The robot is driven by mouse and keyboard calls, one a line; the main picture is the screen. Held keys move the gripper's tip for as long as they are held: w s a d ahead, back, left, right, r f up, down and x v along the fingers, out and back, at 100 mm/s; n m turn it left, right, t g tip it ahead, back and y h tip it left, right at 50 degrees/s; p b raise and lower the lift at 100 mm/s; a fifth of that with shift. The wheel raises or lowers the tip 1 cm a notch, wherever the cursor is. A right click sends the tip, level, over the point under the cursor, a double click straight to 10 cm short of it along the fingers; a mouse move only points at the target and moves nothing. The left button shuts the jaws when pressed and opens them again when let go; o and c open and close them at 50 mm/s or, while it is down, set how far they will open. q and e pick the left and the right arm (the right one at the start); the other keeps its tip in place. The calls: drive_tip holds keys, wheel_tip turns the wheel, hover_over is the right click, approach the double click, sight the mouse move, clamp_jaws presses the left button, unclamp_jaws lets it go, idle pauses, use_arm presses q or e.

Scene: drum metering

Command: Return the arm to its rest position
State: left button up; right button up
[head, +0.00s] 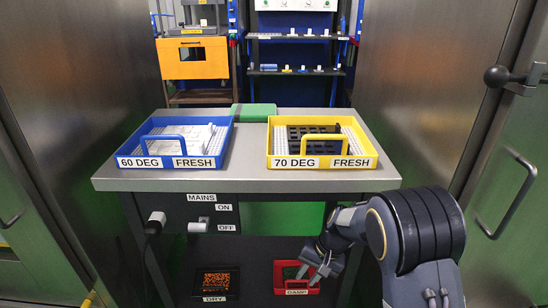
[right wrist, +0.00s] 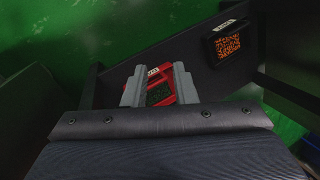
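My right arm comes in from the right in the head view. Its gripper (head: 311,272) is low, below the bench top, over the red holder (head: 284,277) labelled DAMP. In the right wrist view the two grey fingers (right wrist: 158,88) stand apart. The red holder (right wrist: 160,93) shows between and beyond them, and I see nothing held. Whether a finger touches the holder I cannot tell. My left gripper is in neither view.
A grey bench (head: 250,180) carries a blue tray (head: 222,160) labelled 60 DEG FRESH and a yellow tray (head: 371,160) labelled 70 DEG FRESH. A MAINS switch (head: 198,227) is on the bench front. A DRY panel (head: 216,281) sits low left. Steel cabinets flank both sides.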

drive_tip(key=s+d+r+t+y, duration=0.1)
drive_tip(key=s+d+r, duration=0.2)
drive_tip(key=s+r, duration=0.15)
drive_tip(key=s+d+r+y, duration=0.1)
drive_tip(key=s+d+r, duration=0.15)
drive_tip(key=r, duration=0.35)
drive_tip(key=s+d+r+n+t+h, duration=0.1)
drive_tip(key=s+d+r+t, duration=0.2)
drive_tip(key=s, duration=0.7)
drive_tip(key=s+d+r+t+h, duration=0.1)
drive_tip(key=s+d+r+t, duration=0.15)
drive_tip(key=s, duration=0.75)
wheel_tip(320, 180, up, 37)
drive_tip(key=p, duration=3.7)
drive_tip(key=shift+w+d+n+g, duration=0.2)
drive_tip(key=shift+w+n+g, duration=0.05)
drive_tip(key=shift+n+g, duration=0.1)
